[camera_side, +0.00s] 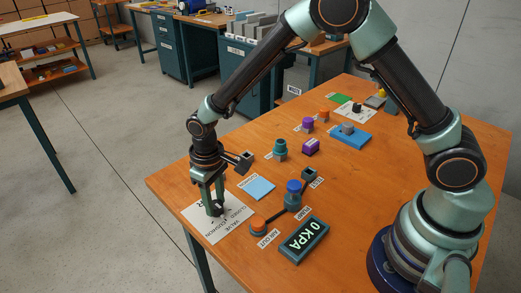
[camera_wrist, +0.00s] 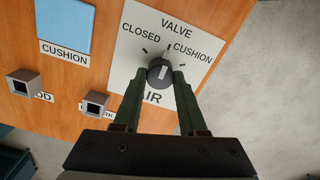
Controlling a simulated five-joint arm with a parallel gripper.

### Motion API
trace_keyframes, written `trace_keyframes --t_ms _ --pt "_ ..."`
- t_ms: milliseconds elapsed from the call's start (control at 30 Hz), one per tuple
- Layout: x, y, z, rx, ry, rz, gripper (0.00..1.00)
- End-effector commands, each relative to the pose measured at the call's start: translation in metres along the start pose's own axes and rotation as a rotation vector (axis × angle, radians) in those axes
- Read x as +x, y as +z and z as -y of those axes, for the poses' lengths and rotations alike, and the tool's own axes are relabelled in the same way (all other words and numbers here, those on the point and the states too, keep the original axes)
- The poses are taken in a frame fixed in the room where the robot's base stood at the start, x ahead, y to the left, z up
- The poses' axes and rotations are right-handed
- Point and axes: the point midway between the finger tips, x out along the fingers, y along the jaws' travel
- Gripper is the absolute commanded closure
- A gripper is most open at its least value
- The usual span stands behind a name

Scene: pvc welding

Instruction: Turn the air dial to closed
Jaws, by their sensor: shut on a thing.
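The air dial (camera_wrist: 160,67) is a dark round knob with a pale pointer line on a white plate (camera_wrist: 128,60) marked VALVE, CLOSED, CUSHION and AIR. CLOSED is at the upper left of the dial and CUSHION at the upper right in the wrist view. The line runs roughly up and down there; I cannot tell surely which mark it points to. My gripper (camera_side: 215,211) points down at the plate, with its green fingers shut on the dial from both sides. In the side view the fingers mostly hide the dial.
A blue square (camera_side: 257,188) labelled CUSHION lies beside the plate. A gauge reading 0 KPA (camera_side: 304,240), an orange button (camera_side: 258,227) and a blue-topped pump knob (camera_side: 294,188) stand nearer my base. The table edge is close to the plate.

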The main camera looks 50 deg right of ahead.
Motion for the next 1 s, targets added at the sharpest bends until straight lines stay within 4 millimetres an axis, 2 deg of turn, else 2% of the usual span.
trace_keyframes --t_ms 700,1000 --pt "-0.0021 0.0002 0.0012 -0.674 0.000 0.000 1.00" --pt "-0.0022 0.0005 0.0016 -0.898 0.000 0.000 1.00"
